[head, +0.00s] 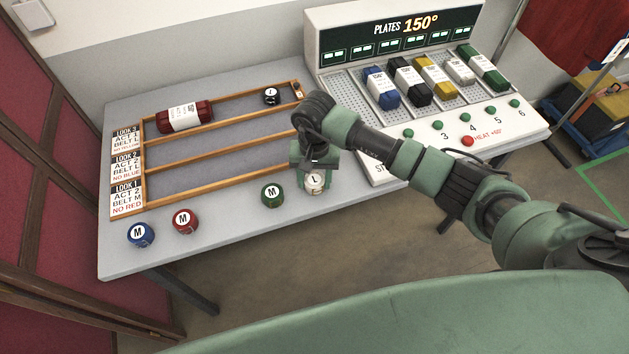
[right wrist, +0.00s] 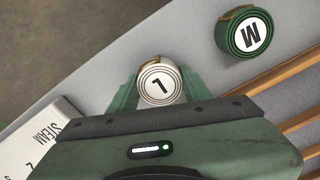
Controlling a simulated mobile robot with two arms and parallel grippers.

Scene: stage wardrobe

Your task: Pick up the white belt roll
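The white belt roll (head: 314,181), with a letter on its round top, is near the front edge of the grey table. It also shows in the right wrist view (right wrist: 160,83). My right gripper (head: 313,172) points down over it, with one green finger on each side of the roll. In the right wrist view the fingers (right wrist: 158,92) lie close against the roll's sides; whether they press on it cannot be told. My left gripper is not in view.
A green roll (head: 272,194) stands just left of the white one. Red (head: 185,221) and blue (head: 141,235) rolls stand further left. A wooden rack (head: 220,151) holds a red bundle (head: 184,116) and a black roll (head: 271,96). The heated-plate console (head: 440,125) stands at right.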

